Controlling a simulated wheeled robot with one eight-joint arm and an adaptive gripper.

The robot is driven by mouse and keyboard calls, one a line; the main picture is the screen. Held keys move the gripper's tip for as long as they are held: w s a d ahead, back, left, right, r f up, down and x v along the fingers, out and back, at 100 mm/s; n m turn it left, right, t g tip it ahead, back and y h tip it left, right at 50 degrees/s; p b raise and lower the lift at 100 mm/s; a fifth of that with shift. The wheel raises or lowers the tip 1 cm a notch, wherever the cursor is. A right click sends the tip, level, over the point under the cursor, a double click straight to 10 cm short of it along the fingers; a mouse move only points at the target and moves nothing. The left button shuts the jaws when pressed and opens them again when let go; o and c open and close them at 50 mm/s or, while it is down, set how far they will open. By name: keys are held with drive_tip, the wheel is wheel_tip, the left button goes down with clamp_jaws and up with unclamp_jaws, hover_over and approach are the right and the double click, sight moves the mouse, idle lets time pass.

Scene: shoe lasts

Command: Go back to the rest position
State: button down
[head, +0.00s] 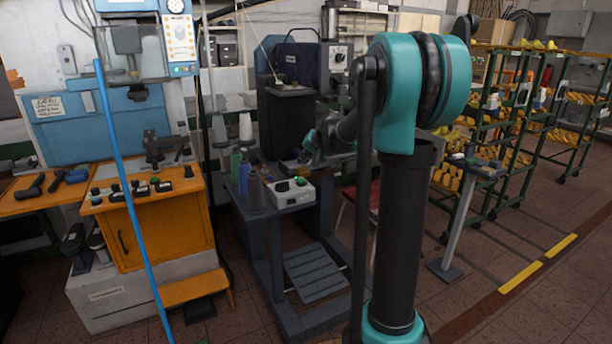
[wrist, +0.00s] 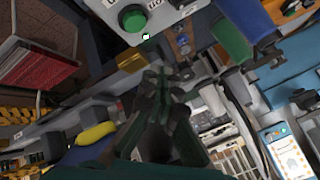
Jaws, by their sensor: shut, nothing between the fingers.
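My gripper (head: 304,157) is small in the head view, partly hidden by my own arm links, above the work table beside the blue and black machine. In the wrist view my gripper (wrist: 162,78) points away from the camera, its fingers together with nothing held between them. A white control box (head: 290,191) with a green button stands on the table just below my gripper. It also shows at the top of the wrist view (wrist: 155,15), apart from the fingers.
An orange cabinet (head: 160,235) and a blue slanted pole (head: 127,195) are further left. Green racks (head: 490,175) with yellow shoe lasts stand at right. Open tiled floor (head: 500,315) lies at the front right.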

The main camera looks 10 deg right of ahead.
drive_tip(key=shift+s, duration=0.1)
drive_tip(key=s+d+f+n+g+h, duration=0.1)
drive_tip(key=s+f, duration=0.5)
drive_tip(key=s, duration=0.7)
drive_tip(key=s+d+f+n+g+h, duration=0.1)
drive_tip(key=s+f, duration=0.5)
drive_tip(key=s, duration=0.8)
drive_tip(key=s+d+f+n+g+h, duration=0.1)
drive_tip(key=s+f+n+g, duration=0.1)
drive_tip(key=s+f, duration=0.5)
drive_tip(key=s, duration=0.6)
drive_tip(key=shift+s+d+h, duration=0.35)
drive_tip(key=shift+s+h, duration=0.05)
drive_tip(key=w+a+r+m+t+y, duration=0.1)
drive_tip(key=w+r, duration=0.6)
drive_tip(key=w, duration=0.6)
drive_tip(key=w+a+r+m+t+y, duration=0.1)
drive_tip(key=w+r, duration=0.7)
drive_tip(key=w, duration=0.6)
drive_tip(key=w+a+r+m+t+y, duration=0.1)
drive_tip(key=w+r, duration=0.6)
drive_tip(key=w, duration=0.7)
drive_tip(key=shift+a+r+m+t+y, duration=0.35)
drive_tip(key=shift+r+m+t+y, duration=0.05)
drive_tip(key=shift+m+t, duration=0.1)
